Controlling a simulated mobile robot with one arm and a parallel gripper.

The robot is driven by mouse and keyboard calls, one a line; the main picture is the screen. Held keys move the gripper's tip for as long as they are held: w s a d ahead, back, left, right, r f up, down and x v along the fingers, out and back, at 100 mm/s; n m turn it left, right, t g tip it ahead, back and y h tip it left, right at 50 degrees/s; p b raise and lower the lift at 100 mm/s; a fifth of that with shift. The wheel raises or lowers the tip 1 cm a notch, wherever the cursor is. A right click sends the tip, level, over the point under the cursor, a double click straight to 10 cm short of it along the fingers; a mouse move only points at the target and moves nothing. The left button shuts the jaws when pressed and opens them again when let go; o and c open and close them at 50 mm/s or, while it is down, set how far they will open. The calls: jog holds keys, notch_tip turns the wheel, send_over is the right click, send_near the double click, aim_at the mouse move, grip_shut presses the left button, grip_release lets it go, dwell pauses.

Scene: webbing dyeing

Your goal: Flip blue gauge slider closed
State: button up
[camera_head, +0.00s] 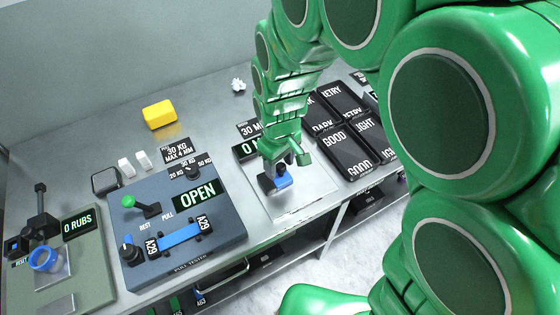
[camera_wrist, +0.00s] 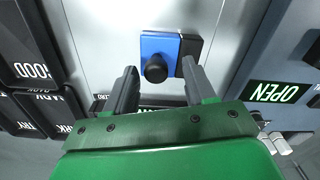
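The blue gauge slider (camera_head: 283,181) stands on a bright metal plate (camera_head: 311,199) to the right of the pull tester. In the wrist view it is a blue block (camera_wrist: 151,46) with a round black knob (camera_wrist: 156,69) and a black piece (camera_wrist: 190,48) against its right side. My gripper (camera_head: 281,168) is right over it in the head view and hides part of it. In the wrist view my gripper (camera_wrist: 159,67) has its two fingers apart, with the knob in line with the gap. I see no finger touching the knob; the depth between them is unclear.
The blue-grey pull tester (camera_head: 222,236) with a display (camera_head: 197,194) reading OPEN stands left of the plate. Black labelled bins (camera_head: 344,153) stand to the right. A yellow block (camera_head: 159,115) lies at the back left, and a rub tester (camera_head: 88,262) stands far left.

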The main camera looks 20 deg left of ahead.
aim_at(280, 167)
jog(key=shift+r, duration=0.1)
notch_tip(280, 167, up, 8)
jog(key=shift+f, duration=0.2)
dwell(0.3)
jog(key=shift+d, duration=0.1)
dwell(0.3)
jog(key=s+d+r+m, duration=0.3)
jog(key=d, duration=0.6)
jog(key=s+d+r+m, duration=0.2)
jog(key=d+m, duration=0.1)
jog(key=d, duration=0.5)
jog(key=s+d+r+m+g, duration=0.1)
jog(key=s+d+m, duration=0.5)
jog(key=s+d, duration=0.4)
jog(key=s, duration=0.2)
jog(key=shift+s+d+r+g, duration=0.4)
jog(key=shift+o, duration=0.4)
